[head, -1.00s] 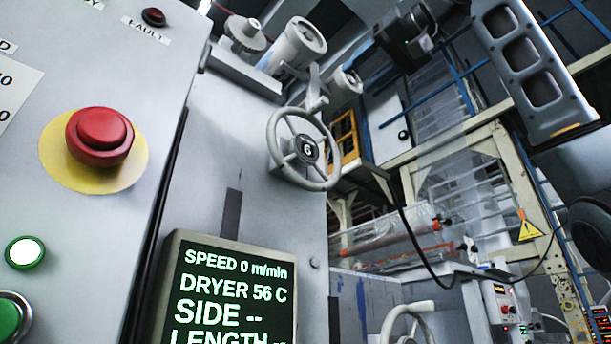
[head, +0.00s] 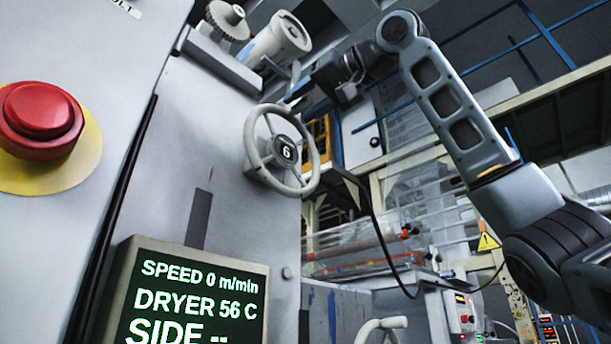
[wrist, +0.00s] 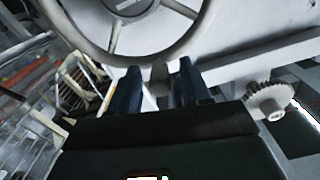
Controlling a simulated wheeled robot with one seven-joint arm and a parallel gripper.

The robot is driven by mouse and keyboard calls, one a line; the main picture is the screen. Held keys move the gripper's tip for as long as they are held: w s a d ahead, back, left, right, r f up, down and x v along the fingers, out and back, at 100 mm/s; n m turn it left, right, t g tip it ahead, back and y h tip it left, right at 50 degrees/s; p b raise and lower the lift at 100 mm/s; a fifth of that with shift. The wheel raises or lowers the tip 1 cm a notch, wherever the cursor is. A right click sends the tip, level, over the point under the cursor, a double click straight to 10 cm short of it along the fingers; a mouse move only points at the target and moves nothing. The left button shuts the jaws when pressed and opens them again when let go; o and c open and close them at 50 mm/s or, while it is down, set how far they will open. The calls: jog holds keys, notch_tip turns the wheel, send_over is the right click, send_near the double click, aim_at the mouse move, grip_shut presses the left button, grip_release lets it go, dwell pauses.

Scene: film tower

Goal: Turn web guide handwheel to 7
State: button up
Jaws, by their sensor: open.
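The web guide handwheel (head: 257,135) is a pale grey spoked wheel on the upper side of the grey cabinet. Its black hub dial (head: 286,151) reads 6. In the wrist view the handwheel rim (wrist: 190,45) arcs across the top, and its knob (wrist: 159,76) points toward my gripper (wrist: 158,80). The two dark fingers are apart, one on each side of the knob. I cannot tell whether they touch it. In the head view my gripper (head: 312,84) is partly visible near the top right of the wheel, at the end of my arm.
A display (head: 190,300) reads speed 0 and dryer 56 C. A red emergency button (head: 42,112) is at the left. A second pale wheel (head: 383,328) shows at the bottom. A toothed wheel (head: 228,20) and a cylinder (head: 283,38) sit above the handwheel.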

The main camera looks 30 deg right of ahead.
jog(key=shift+c, duration=0.4)
grip_shut()
